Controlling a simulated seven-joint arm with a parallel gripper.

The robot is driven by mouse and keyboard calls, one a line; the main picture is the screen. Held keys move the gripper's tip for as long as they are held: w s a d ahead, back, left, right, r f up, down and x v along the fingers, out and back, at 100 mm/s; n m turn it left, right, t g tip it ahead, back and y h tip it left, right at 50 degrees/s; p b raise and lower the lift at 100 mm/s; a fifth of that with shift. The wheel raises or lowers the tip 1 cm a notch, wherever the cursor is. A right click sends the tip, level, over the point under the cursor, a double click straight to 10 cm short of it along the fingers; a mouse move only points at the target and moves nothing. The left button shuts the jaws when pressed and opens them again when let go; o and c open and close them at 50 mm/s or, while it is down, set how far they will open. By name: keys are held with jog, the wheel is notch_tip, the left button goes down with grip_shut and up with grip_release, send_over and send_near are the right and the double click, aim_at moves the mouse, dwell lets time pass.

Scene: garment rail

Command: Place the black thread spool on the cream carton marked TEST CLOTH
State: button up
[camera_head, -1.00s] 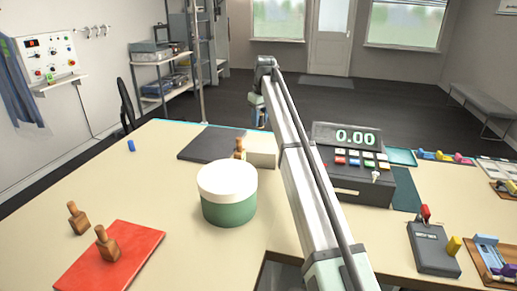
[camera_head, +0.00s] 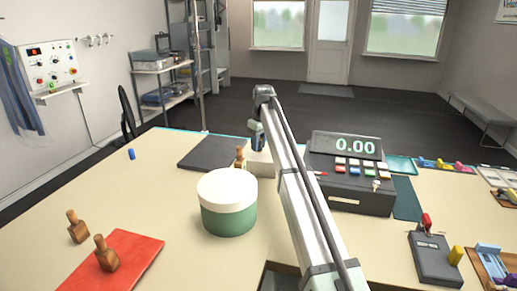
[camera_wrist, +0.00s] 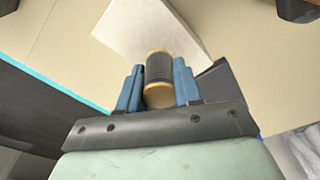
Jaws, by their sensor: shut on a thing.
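The black thread spool (camera_wrist: 158,68), with tan wooden ends, is between the blue fingers of my gripper (camera_wrist: 158,88) in the wrist view. My gripper is shut on it. The cream carton (camera_wrist: 135,28) shows just beyond the spool in the wrist view, and I cannot tell whether they touch. In the head view the carton (camera_head: 262,165) stands behind the round green tub, partly hidden by my arm, and my gripper (camera_head: 257,143) is at its back edge. No lettering on the carton is readable, and the spool cannot be made out in the head view.
A green tub with a cream lid (camera_head: 228,205) stands in front of the carton. A wooden-handled stamp (camera_head: 240,157) and a dark mat (camera_head: 207,153) are to its left. The table's left middle is mostly clear.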

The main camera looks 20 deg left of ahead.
aim_at(261, 139)
jog(key=shift+f, duration=1.1)
jog(key=shift+f, duration=0.15)
jog(key=o, duration=1)
jog(key=r, duration=0.4)
jog(key=d+r, duration=0.1)
jog(key=r, duration=0.7)
jog(key=shift+s+d+r, duration=0.15)
jog(key=shift+s, duration=0.2)
